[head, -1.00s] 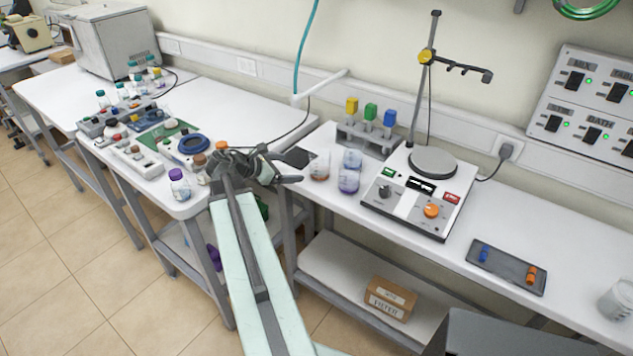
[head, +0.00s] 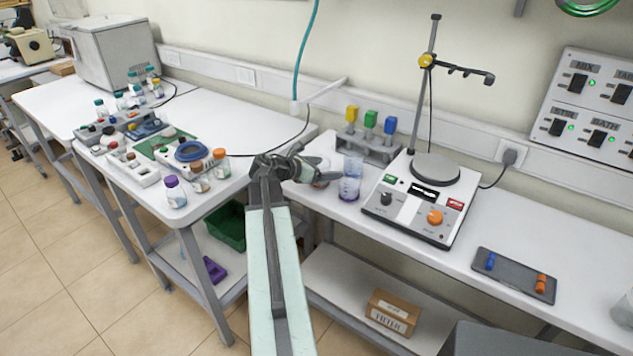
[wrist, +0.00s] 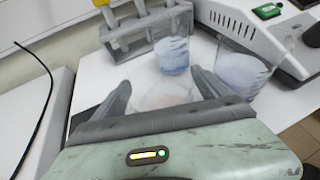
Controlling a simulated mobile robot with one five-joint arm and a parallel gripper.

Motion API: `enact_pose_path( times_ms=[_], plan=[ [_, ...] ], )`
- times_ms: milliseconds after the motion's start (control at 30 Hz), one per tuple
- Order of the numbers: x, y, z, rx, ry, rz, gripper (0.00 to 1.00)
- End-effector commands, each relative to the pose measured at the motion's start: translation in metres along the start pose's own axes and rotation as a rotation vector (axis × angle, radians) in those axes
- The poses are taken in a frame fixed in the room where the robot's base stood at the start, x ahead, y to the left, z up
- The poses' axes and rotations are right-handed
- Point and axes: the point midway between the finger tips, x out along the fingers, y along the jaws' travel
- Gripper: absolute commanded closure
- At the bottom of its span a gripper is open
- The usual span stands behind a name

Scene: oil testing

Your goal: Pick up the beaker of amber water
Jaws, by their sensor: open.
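The beaker of amber water (wrist: 165,96) shows in the wrist view between the two fingers of my gripper (wrist: 160,84). Its tint looks faint and pinkish there, and the gripper body hides its near part. In the head view my gripper (head: 322,170) is over the left end of the right bench and covers most of this beaker (head: 321,163). The jaws are apart, and I cannot tell whether a finger touches the glass. A violet-blue beaker (wrist: 240,76) stands to the right in the wrist view. A pale blue beaker (wrist: 173,56) stands beyond.
A hotplate stirrer (head: 418,200) with a clamp stand is right of the beakers. A rack with coloured blocks (head: 368,143) is behind them. The left bench (head: 235,118) holds bottles and instruments. A gap separates the benches. A dark tray (head: 512,274) lies farther right.

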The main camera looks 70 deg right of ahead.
Motion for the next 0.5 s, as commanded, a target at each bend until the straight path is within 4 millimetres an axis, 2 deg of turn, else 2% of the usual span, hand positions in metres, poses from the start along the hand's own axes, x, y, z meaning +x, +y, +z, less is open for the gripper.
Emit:
enact_pose_path(
  times_ms=[200, 400, 500],
  plan=[
    [0.002, 0.0006, 0.0003, 0.0, 0.0, 0.002, 0.14],
    [0.0017, 0.0007, 0.0001, 0.0, 0.001, 0.002, 0.7],
    [0.0015, 0.0008, 0.0002, 0.0, 0.0, 0.002, 0.93]
  ],
)
